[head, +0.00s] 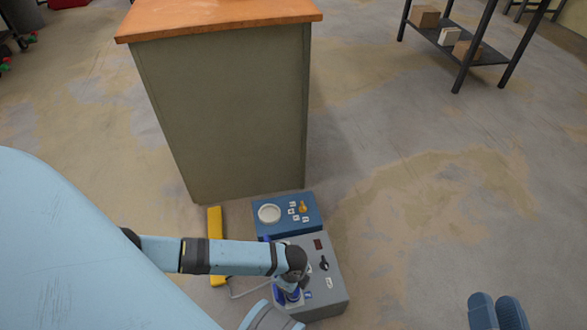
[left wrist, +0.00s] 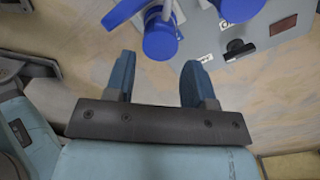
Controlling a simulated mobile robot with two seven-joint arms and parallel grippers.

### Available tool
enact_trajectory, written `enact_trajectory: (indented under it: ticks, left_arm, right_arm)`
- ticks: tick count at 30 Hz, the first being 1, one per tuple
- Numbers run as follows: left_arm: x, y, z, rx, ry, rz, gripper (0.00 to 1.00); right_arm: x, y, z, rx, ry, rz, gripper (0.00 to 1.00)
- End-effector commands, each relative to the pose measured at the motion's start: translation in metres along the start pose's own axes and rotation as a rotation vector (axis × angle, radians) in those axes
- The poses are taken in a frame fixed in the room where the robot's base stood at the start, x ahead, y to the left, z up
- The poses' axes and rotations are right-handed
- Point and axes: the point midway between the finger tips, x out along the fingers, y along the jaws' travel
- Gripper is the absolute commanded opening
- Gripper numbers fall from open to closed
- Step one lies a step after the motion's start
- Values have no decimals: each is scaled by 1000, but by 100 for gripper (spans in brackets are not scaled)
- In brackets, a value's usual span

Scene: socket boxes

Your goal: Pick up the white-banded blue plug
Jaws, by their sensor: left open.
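Blue plug-like parts show on the grey socket box (head: 322,262). In the left wrist view one blue cylinder (left wrist: 162,42) with a pale grey-white part at its top lies just beyond my fingertips. A second blue piece (left wrist: 240,8) is cut by the top edge. I cannot tell for sure which carries the white band. My left gripper (left wrist: 158,75) is open, with nothing between its fingers. In the head view my left arm reaches over the box and partly hides the blue parts (head: 291,297). My right gripper (head: 496,312) is at the bottom right, fingers close together, empty.
A blue box (head: 286,230) with a white round socket and an orange knob stands behind the grey box. A yellow bar (head: 214,222) lies to its left. A tall cabinet (head: 225,120) stands behind. A shelf (head: 470,55) is at the far right. Floor on the right is clear.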

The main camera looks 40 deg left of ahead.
Motion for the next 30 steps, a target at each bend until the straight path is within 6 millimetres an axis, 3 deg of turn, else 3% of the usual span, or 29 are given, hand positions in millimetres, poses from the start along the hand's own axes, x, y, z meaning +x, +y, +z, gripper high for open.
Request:
enact_trajectory:
  ticks: [5, 10, 15, 23, 27, 30]
  left_arm:
    - [14, 0, 0, 0, 0, 0, 50]
    - [41, 0, -2, -1, -1, 0, 50]
    - [56, 0, -2, -1, 0, -2, 50]
    - [56, 0, -2, -1, -1, -2, 50]
    - [56, 0, -2, -1, -1, -2, 17]
    - [55, 0, -2, -1, 0, -2, 16]
  right_arm:
    - [0, 2, 13, 1, -35, -4, 37]
    - [0, 6, 42, 1, -122, -14, 37]
    - [2, 10, 42, -47, -111, -19, 37]
    - [3, 11, 40, -55, -109, -19, 37]
    - [3, 11, 40, -54, -109, -19, 37]
    - [3, 11, 40, -54, -109, -19, 37]
